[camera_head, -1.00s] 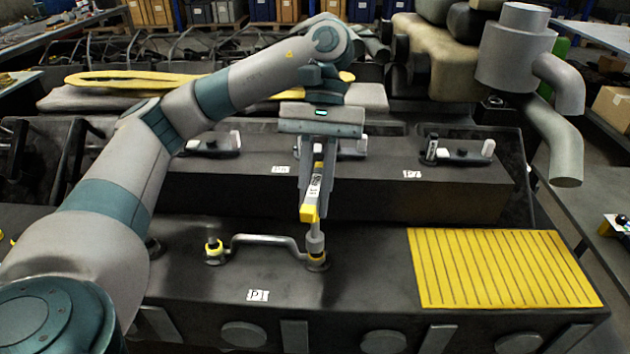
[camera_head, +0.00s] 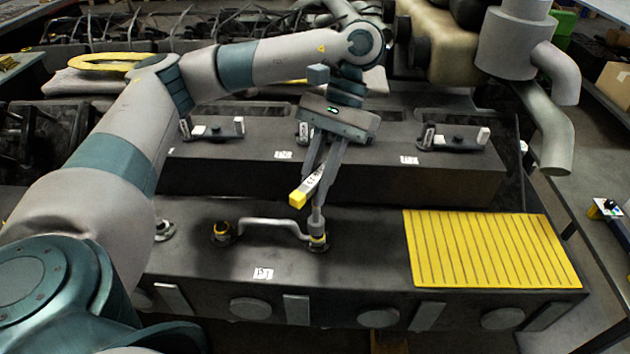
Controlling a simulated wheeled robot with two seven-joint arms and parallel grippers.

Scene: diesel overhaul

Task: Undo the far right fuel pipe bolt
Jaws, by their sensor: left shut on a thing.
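A grey bent fuel pipe (camera_head: 270,222) lies on the near dark block (camera_head: 370,225), with a yellow-ringed fitting at each end. My left gripper (camera_head: 320,185) is above the right end of the pipe. It is shut on a grey tool (camera_head: 314,182) with a white label and a yellow end, which points toward the camera and to the left. A grey socket-like cylinder (camera_head: 317,217) stands below the tool on the right-end bolt (camera_head: 318,241), whose head it hides. The left-end fitting (camera_head: 223,231) is uncovered. My right gripper is not in view.
A yellow ribbed mat (camera_head: 490,248) lies on the block to the right. Behind, a longer raised dark block (camera_head: 400,180) carries several small fittings, such as the right one (camera_head: 453,138). Large grey bent pipes (camera_head: 548,125) hang at the upper right.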

